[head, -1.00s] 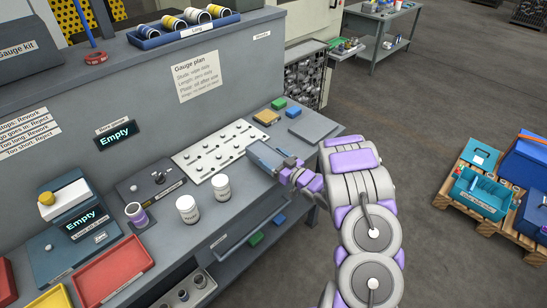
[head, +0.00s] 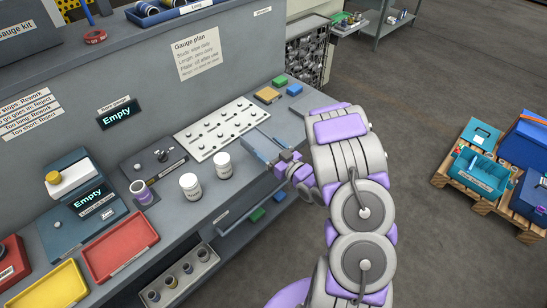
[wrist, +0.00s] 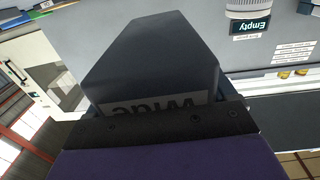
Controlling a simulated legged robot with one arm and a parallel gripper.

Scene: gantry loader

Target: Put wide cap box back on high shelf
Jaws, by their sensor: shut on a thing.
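The wide cap box (wrist: 165,55) is a dark grey-blue box whose label reads "Wide", upside down in the wrist view. My gripper (wrist: 160,125) is shut on its labelled end. In the head view the box (head: 262,146) is held above the right part of the bench, beside the white pegged board, with my gripper (head: 282,164) at its near right end. My arm hides part of the gripper there. The high shelf (head: 125,40) runs along the top of the back panel and carries a blue tray labelled "Long" (head: 170,16).
Two white jars (head: 190,186), a pegged board (head: 222,134) and small coloured blocks (head: 294,89) stand on the bench. Red (head: 120,246) and yellow (head: 48,287) trays lie at the lower left. A loaded pallet (head: 490,207) stands on the floor at right; floor between is clear.

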